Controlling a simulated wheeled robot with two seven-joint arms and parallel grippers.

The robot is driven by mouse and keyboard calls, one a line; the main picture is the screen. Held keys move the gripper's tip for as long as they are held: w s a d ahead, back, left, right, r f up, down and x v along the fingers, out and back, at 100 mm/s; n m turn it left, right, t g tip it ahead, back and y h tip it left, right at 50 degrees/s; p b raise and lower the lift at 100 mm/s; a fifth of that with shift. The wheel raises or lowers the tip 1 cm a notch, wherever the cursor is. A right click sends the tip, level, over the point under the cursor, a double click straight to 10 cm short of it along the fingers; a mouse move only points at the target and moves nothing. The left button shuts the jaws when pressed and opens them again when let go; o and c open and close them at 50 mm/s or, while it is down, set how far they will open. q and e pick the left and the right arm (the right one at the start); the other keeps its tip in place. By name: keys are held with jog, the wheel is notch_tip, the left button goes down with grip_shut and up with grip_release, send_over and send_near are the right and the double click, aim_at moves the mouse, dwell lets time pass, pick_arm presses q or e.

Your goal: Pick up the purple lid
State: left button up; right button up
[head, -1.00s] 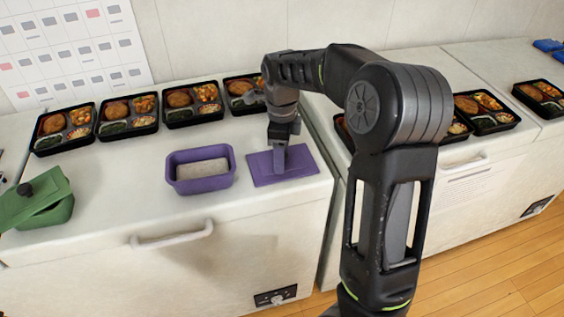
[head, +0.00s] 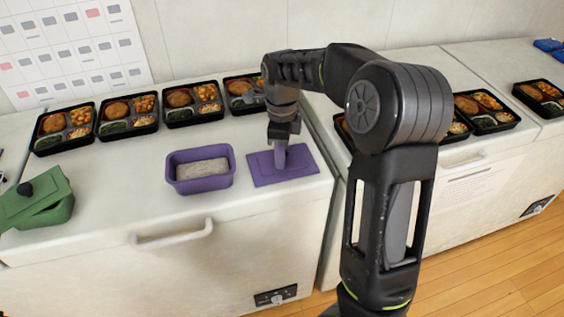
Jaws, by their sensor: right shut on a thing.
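The purple lid (head: 300,171) is a flat rectangular plate on the white freezer top, right of the purple container. My right gripper (head: 280,165) points down at the middle of the lid and is shut on it, probably on its handle, which the fingers mostly hide. The lid appears to rest on the surface or just above it; I cannot tell which. The open purple container (head: 201,187) holds a grey block-like filling. My left gripper is not in view.
Several bento trays (head: 127,115) line the back. The white freezer top (head: 120,190) is clear between the green and purple containers. A second freezer with more trays stands at right.

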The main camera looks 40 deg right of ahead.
grip_shut()
jog(key=shift+r, duration=0.55)
notch_tip(320, 180, up, 9)
jog(key=shift+s+f, duration=0.1)
dwell(0.5)
